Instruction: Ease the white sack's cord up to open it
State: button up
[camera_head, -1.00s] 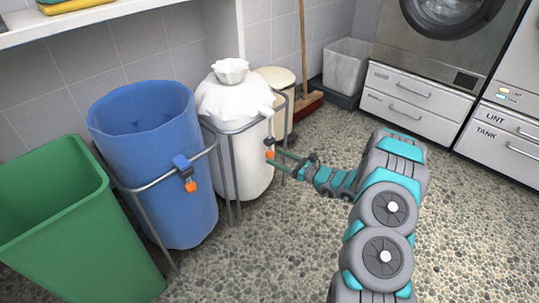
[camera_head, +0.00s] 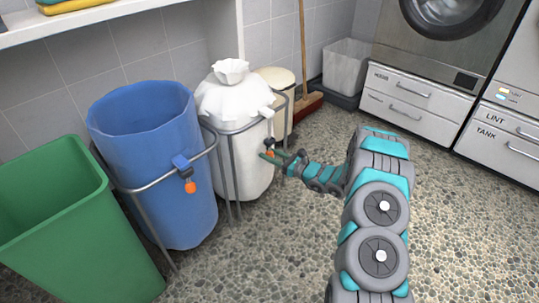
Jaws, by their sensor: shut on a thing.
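The white sack (camera_head: 232,104) hangs in a grey metal stand and its top is gathered into a closed, ruffled neck (camera_head: 231,71). An orange cord end (camera_head: 270,153) hangs at the sack's right front. My gripper (camera_head: 270,155) is at this cord end, with its fingers closed on it. The fingers are small in the picture and partly cover the cord end. The cord around the neck cannot be made out.
A blue sack (camera_head: 150,165) stands open in its own stand to the left, with an orange cord end (camera_head: 190,187). A green bin (camera_head: 60,215) is at far left. Behind the white sack are a lidded bin (camera_head: 277,82) and a broom (camera_head: 303,50). Pebbled floor (camera_head: 270,250) in front is clear.

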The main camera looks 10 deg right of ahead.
grip_shut()
dwell(0.8)
